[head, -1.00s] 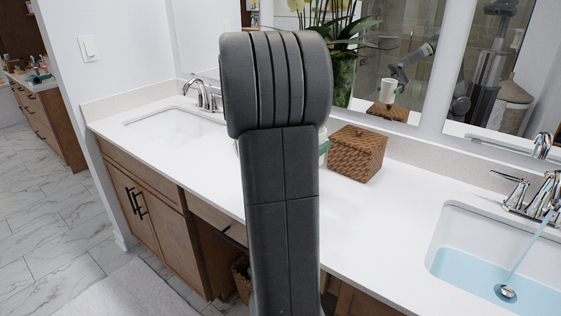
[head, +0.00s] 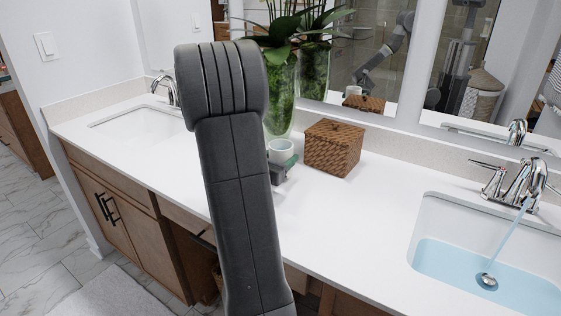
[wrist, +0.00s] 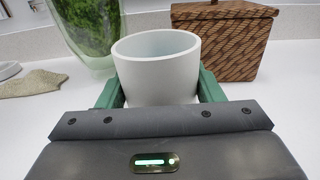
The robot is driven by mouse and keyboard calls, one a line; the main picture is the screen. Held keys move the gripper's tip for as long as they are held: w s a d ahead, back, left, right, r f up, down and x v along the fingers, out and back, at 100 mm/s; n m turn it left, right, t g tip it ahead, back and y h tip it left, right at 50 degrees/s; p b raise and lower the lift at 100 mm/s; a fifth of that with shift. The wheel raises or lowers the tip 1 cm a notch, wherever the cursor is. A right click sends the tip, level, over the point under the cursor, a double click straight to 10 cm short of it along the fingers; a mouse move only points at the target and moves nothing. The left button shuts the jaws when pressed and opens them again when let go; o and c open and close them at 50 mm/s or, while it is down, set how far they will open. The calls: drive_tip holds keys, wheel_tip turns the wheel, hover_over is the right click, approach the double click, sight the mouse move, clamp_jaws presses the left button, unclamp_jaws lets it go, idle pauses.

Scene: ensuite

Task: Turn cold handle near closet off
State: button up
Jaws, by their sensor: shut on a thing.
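A chrome faucet (head: 524,183) at the right sink (head: 425,225) runs a stream of water. Its left lever handle (head: 490,168) sticks out to the left; its right side is partly hidden. Another chrome faucet (head: 164,88) stands at the left sink (head: 130,112), with no water seen there. No closet is seen. My gripper (head: 283,168) is shut on a white cup (head: 281,151), low over the counter between the sinks, away from both faucets. In the wrist view, green fingers flank the upright cup (wrist: 157,75). Whether the cup touches the counter cannot be told.
A woven lidded basket (head: 332,148) stands right of the cup. A green glass vase with a plant (head: 281,92) stands behind it. The white counter (head: 375,215) is clear between basket and right sink. In the wrist view, a folded beige cloth (wrist: 30,83) lies left.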

drive_tip(key=shift+f, duration=0.55)
drive_tip(key=shift+f, duration=0.15)
drive_tip(key=o, duration=1.1)
drive_tip(key=shift+o, duration=0.2)
drive_tip(key=shift+r, duration=0.2)
drive_tip(key=b+v, duration=0.2)
drive_tip(key=v, duration=1)
drive_tip(key=shift+c, duration=0.2)
